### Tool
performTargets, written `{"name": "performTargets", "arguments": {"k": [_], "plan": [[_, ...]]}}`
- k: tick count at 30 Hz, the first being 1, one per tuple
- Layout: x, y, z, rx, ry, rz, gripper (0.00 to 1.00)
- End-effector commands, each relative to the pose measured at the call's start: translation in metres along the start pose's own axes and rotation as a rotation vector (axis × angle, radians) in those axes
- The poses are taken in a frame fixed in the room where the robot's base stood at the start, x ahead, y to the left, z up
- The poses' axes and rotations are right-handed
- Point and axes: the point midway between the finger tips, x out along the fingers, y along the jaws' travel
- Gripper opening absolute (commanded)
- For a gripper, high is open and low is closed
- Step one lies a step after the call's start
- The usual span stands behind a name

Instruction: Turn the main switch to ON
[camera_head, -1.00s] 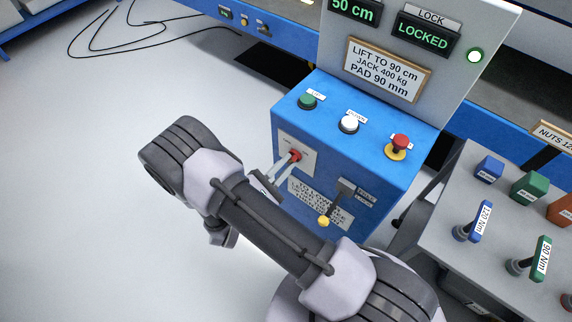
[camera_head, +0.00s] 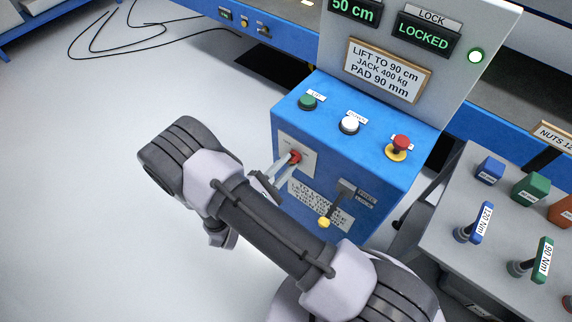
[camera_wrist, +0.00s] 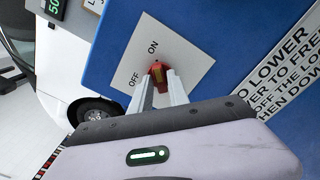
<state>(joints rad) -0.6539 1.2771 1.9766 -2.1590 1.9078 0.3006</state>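The main switch (camera_head: 295,157) is a red knob on a pale plate (camera_head: 305,153) on the front of the blue control box. In the wrist view the red knob (camera_wrist: 158,73) shows between the words OFF and ON on its plate (camera_wrist: 178,52). I cannot tell clearly which word it points at. My gripper (camera_head: 290,160) reaches it from the left in the head view. In the wrist view my gripper (camera_wrist: 161,78) has a finger on each side of the knob, the tips appearing to touch it. The fingers hide part of the knob.
On the box top are a green button (camera_head: 307,101), a white button (camera_head: 349,124) and a red mushroom button (camera_head: 400,143). A yellow-tipped lever (camera_head: 325,222) sticks out right of the switch. A grey tool table (camera_head: 435,235) stands at right.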

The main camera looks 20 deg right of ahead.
Motion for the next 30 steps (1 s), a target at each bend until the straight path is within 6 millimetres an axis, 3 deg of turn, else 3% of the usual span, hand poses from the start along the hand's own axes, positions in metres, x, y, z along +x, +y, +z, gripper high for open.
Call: {"name": "performTargets", "arguments": {"k": [17, 20, 30], "plan": [[-0.008, 0.001, 0.000, -0.003, 0.003, 0.002, 0.35], [-0.027, 0.002, 0.000, -0.003, 0.004, 0.004, 0.35], [-0.136, 0.002, 0.000, 0.001, 0.005, 0.004, 0.35]]}}
